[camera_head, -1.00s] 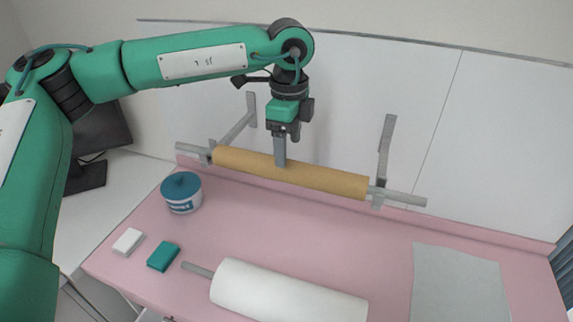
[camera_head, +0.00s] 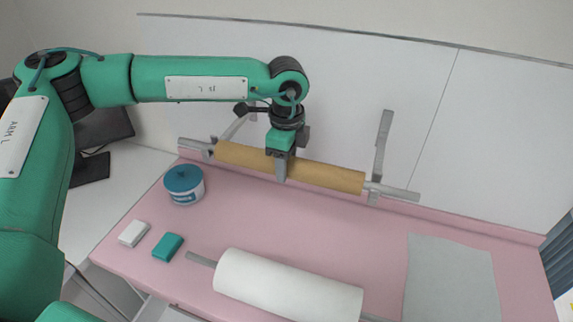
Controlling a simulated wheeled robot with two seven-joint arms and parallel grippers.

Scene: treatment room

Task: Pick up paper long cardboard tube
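The long brown cardboard tube (camera_head: 330,177) lies level on a grey metal rod (camera_head: 400,193), held by two wall brackets above the pink table's back edge. My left gripper (camera_head: 281,168) points down at the tube, left of its middle. One finger shows in front of the tube and reaches to about its lower edge. The other finger is hidden, so I cannot tell whether the gripper is open or shut on the tube. My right gripper is not in view.
A white paper roll (camera_head: 285,287) on a rod lies at the front of the pink table (camera_head: 320,232). A blue-lidded tub (camera_head: 184,186), a white block (camera_head: 133,233) and a teal block (camera_head: 168,246) are at left. A pale sheet (camera_head: 450,280) lies at right. The table's middle is clear.

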